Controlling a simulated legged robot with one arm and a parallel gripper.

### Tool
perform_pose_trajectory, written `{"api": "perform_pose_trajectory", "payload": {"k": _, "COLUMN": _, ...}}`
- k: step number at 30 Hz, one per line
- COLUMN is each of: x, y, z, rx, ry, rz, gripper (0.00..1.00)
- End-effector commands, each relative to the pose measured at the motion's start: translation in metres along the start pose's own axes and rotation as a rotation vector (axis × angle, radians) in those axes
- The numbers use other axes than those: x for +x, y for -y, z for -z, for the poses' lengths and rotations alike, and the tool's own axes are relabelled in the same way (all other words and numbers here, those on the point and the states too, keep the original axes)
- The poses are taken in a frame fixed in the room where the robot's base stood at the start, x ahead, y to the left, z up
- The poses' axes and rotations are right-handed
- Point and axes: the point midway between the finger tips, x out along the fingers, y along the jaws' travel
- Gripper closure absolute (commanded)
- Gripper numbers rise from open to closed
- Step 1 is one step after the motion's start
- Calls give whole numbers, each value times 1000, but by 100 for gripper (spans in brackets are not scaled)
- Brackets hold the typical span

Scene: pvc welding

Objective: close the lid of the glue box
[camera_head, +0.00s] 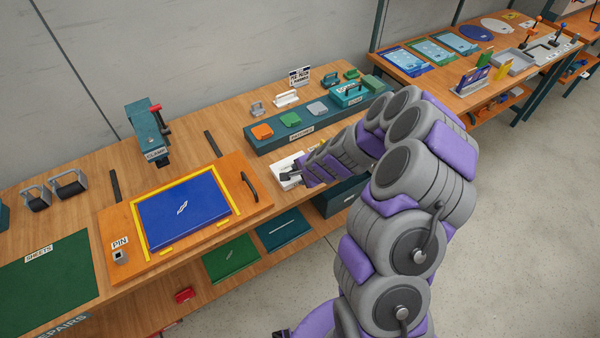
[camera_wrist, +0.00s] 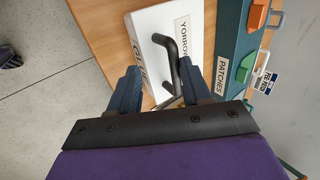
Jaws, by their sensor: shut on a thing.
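The white glue box (camera_head: 286,178) sits near the front of the bench in the head view, partly hidden by my arm. In the wrist view its white surface (camera_wrist: 149,28) fills the upper middle, with a dark bar handle (camera_wrist: 170,52) and black lettering on its sides. My gripper (camera_wrist: 160,82) has one finger on each side of the handle and is shut on it. In the head view my gripper (camera_head: 300,170) is at the box, its fingertips hard to make out. I cannot tell how far the lid stands open.
A dark green patches rack (camera_head: 290,139) with coloured blocks stands just behind the box. A blue sheet (camera_head: 183,212) in a yellow frame lies to the left, with a black handle (camera_head: 250,187) beside it. A clamp (camera_head: 148,135) stands farther back.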

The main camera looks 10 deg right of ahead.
Motion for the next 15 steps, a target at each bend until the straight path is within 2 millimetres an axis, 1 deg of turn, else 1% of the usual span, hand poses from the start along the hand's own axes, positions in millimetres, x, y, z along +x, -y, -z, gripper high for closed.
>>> {"api": "perform_pose_trajectory", "payload": {"k": 1, "x": 6, "y": -14, "z": -8, "rx": 10, "ry": 21, "rz": -27, "gripper": 53}}
{"api": "perform_pose_trajectory", "payload": {"k": 2, "x": 6, "y": -14, "z": -8, "rx": 10, "ry": 21, "rz": -27, "gripper": 56}}
{"api": "perform_pose_trajectory", "payload": {"k": 3, "x": 5, "y": -14, "z": -8, "rx": 9, "ry": 21, "rz": -27, "gripper": 52}}
{"api": "perform_pose_trajectory", "payload": {"k": 5, "x": 5, "y": -12, "z": -8, "rx": 8, "ry": 19, "rz": -24, "gripper": 52}}
{"api": "perform_pose_trajectory", "payload": {"k": 11, "x": 3, "y": -9, "z": -7, "rx": 6, "ry": 13, "rz": -19, "gripper": 59}}
{"api": "perform_pose_trajectory", "payload": {"k": 12, "x": 3, "y": -9, "z": -7, "rx": 5, "ry": 12, "rz": -18, "gripper": 62}}
{"api": "perform_pose_trajectory", "payload": {"k": 15, "x": 2, "y": -8, "z": -7, "rx": 5, "ry": 11, "rz": -15, "gripper": 62}}
